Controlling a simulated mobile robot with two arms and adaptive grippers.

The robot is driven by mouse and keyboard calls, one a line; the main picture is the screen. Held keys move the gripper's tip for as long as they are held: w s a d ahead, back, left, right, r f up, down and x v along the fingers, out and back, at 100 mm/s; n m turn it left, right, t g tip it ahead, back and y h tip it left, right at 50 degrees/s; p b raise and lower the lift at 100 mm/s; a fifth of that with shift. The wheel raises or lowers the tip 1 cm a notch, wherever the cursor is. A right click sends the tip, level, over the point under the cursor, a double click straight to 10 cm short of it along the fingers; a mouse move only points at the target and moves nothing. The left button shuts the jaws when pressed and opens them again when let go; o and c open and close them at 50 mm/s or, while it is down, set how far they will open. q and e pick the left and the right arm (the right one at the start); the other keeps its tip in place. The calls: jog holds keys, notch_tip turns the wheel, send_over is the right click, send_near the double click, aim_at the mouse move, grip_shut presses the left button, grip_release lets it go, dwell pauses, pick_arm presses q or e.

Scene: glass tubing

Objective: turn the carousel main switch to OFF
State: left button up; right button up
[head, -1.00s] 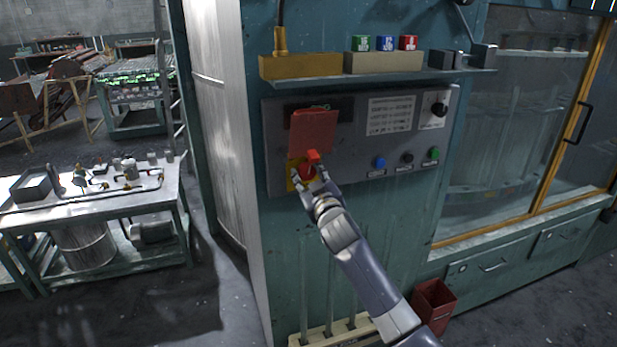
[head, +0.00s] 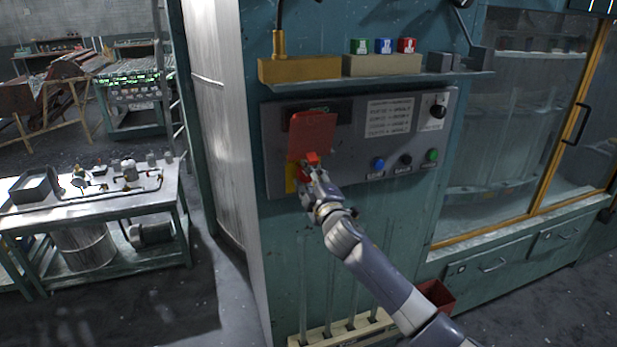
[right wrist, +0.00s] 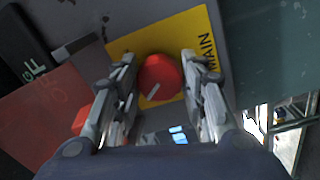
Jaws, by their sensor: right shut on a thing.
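The carousel main switch is a round red knob on a yellow plate (head: 291,178), at the lower left of the grey control panel (head: 350,158). In the right wrist view the knob (right wrist: 160,76) sits between the two fingers of my right gripper (right wrist: 160,85), which is shut on it. A white line on the knob points to the lower left there. The plate (right wrist: 190,38) reads MAIN. In the head view my right gripper (head: 308,178) hides most of the knob. My left gripper is not in view.
A red flap (head: 312,136) stands out just above the switch, close to the gripper, with a small red piece at its lower edge. Blue (head: 378,164), black and green buttons lie to the right. A shelf (head: 385,79) runs above the panel.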

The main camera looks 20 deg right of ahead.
jog(key=shift+n, duration=0.8)
jog(key=o, duration=1.1)
jog(key=shift+c, duration=0.2)
jog(key=shift+s, duration=0.15)
jog(key=s, duration=1.1)
jog(key=shift+s+d+f, duration=0.2)
jog(key=shift+s+f, duration=0.15)
